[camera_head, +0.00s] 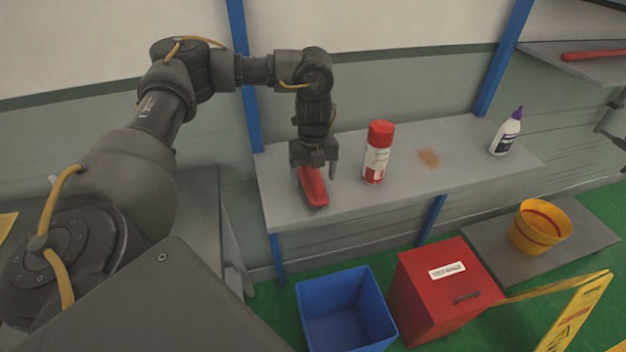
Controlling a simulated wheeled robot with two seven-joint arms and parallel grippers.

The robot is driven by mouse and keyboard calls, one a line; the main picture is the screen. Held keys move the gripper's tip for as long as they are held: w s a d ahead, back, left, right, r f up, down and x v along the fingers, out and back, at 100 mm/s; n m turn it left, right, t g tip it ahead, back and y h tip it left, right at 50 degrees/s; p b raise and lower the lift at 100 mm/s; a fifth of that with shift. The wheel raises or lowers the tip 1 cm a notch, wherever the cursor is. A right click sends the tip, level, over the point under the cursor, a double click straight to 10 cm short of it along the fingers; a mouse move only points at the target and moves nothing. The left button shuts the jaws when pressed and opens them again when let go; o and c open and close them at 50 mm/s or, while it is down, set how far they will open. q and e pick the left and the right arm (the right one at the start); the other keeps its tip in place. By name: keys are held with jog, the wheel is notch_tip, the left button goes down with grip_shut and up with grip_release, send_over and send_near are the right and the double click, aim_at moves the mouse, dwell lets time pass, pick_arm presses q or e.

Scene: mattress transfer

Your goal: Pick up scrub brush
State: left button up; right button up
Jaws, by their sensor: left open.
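The scrub brush (313,187) is a red, elongated thing lying on the left part of the grey shelf (405,195). My left gripper (315,173) points down right over it, with its fingers apart. One finger shows on the right side of the brush and the other on its left. The gripper hides the brush's far end. I cannot tell whether the fingers touch it. My right gripper is not in view; only a bit of dark arm shows at the right edge.
A red and white spray can (377,153) stands just right of the brush. A brownish stain (429,158) and a white bottle with a purple cap (507,132) are farther right. Below are a blue bin (345,312), a red box (440,288) and a yellow bucket (539,226).

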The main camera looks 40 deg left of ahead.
pick_arm(q)
jog(key=shift+f, duration=0.5)
jog(key=shift+s+r, duration=0.1)
jog(key=shift+s, duration=0.05)
jog(key=c, duration=1.1)
notch_tip(320, 180, up, 10)
